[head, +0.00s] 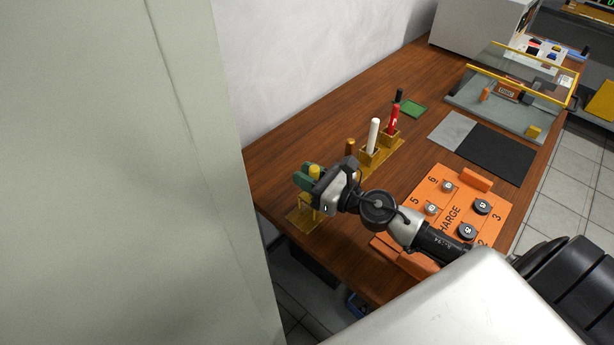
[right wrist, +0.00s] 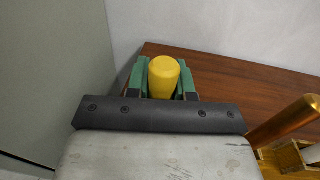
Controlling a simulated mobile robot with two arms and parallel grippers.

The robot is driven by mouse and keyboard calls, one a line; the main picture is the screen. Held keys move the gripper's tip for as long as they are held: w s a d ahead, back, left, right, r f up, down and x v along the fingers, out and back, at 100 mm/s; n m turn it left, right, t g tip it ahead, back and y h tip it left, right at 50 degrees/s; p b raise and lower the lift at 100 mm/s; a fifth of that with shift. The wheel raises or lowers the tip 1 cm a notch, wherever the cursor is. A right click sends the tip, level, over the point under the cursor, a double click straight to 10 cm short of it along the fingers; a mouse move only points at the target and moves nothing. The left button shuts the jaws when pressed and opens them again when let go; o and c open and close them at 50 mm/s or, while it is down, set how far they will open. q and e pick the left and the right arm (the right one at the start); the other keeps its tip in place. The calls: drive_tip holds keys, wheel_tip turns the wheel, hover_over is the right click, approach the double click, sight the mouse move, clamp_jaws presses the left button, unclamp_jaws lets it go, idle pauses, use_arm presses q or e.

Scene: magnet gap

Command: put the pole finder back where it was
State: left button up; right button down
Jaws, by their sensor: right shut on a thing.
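My right gripper (head: 310,178) is shut on an upright yellow rod (head: 314,171) at the near end of a yellow-brown rack. In the right wrist view, the rod's rounded yellow top (right wrist: 164,76) stands between the green fingers (right wrist: 163,80). The rod's lower part is hidden, so I cannot tell whether it sits in its holder. The rack (head: 386,158) also holds a copper-brown rod (head: 350,147), a white rod (head: 374,134) and a red rod (head: 392,119). No label shows which rod is the pole finder. My left gripper is not in view.
An orange board (head: 455,228) with numbered spots and round weights lies right of the rack. A pale panel (head: 120,180) stands close at left.

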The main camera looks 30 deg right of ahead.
drive_tip(key=c, duration=1)
unclamp_jaws()
drive_tip(key=shift+f, duration=0.1)
drive_tip(key=shift+r, duration=0.2)
drive_tip(key=shift+b+v, duration=3.05)
drive_tip(key=shift+v, duration=3)
